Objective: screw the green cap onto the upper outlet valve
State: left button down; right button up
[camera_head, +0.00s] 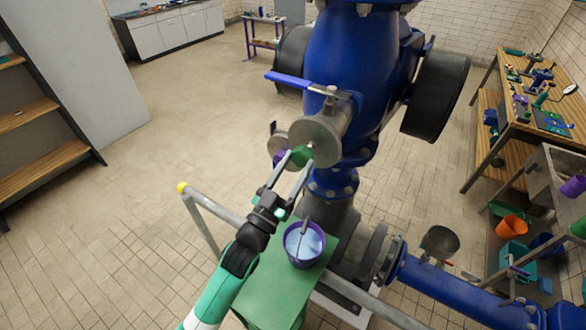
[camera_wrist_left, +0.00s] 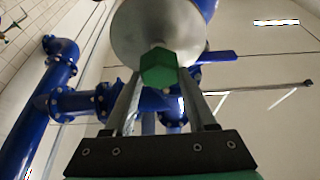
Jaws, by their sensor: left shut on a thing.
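The green hex cap (camera_head: 301,155) is held between the fingertips of my left gripper (camera_head: 294,163), which is shut on it. The upper outlet valve (camera_head: 320,132) has a round grey metal flange and a blue lever handle (camera_head: 289,79). I cannot tell whether the threads are engaged. My right gripper is not in view.
A second grey disc with a purple part (camera_head: 279,158) is just left of the valve. Below, a purple bucket (camera_head: 292,256) of pale liquid with a tool in it stands on a green stand (camera_head: 262,296).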

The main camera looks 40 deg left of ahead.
pick_arm(q)
jog(key=shift+w+a+b, duration=0.15)
jog(key=shift+w+b, duration=0.05)
jog(key=shift+w, duration=0.35)
jog(key=shift+w+a+b, duration=0.15)
jog(key=shift+w, duration=0.4)
jog(key=shift+w+f, duration=0.1)
dwell(0.5)
